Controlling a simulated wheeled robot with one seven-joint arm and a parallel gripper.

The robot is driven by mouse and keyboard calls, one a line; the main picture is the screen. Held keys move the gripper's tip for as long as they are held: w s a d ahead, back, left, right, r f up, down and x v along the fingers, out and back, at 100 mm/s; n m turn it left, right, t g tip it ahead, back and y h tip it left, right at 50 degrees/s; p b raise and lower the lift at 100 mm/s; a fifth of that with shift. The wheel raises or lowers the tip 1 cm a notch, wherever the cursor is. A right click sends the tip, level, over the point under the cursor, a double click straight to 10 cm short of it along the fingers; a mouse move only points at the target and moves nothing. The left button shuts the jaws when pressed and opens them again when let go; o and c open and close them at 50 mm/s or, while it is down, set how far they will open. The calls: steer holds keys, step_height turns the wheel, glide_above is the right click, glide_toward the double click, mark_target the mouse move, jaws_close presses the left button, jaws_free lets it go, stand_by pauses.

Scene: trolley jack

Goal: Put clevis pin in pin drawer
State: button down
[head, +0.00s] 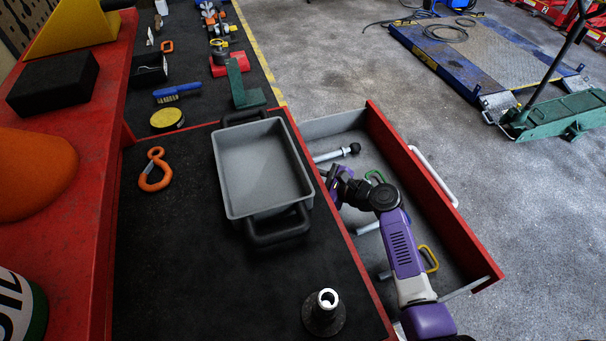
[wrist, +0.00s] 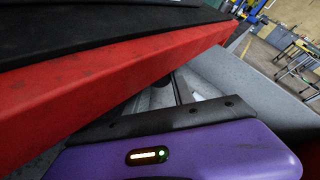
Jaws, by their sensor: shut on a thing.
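My gripper (head: 334,184) is low at the drawer's bench side, beside the bench's red edge. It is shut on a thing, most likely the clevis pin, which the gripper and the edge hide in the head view. The wrist view shows my purple gripper body close under the red edge (wrist: 120,90), and its grip is not clear there. Whether the held thing touches the drawer floor cannot be told.
In the drawer lie a pin with a black ball end (head: 337,154), a green-ringed pin (head: 374,176) and a yellow-ringed pin (head: 430,258).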

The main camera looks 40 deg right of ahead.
steer(key=shift+w+a+r, duration=0.1)
steer(key=shift+w+r, duration=0.05)
steer(key=shift+w, duration=0.6)
steer(key=shift+f, duration=0.4)
steer(key=shift+s, duration=0.1)
steer(key=shift+f, duration=0.4)
steer(key=shift+f+b, duration=0.2)
steer(key=shift+b, duration=0.1)
steer(key=c, duration=1.1)
jaws_free()
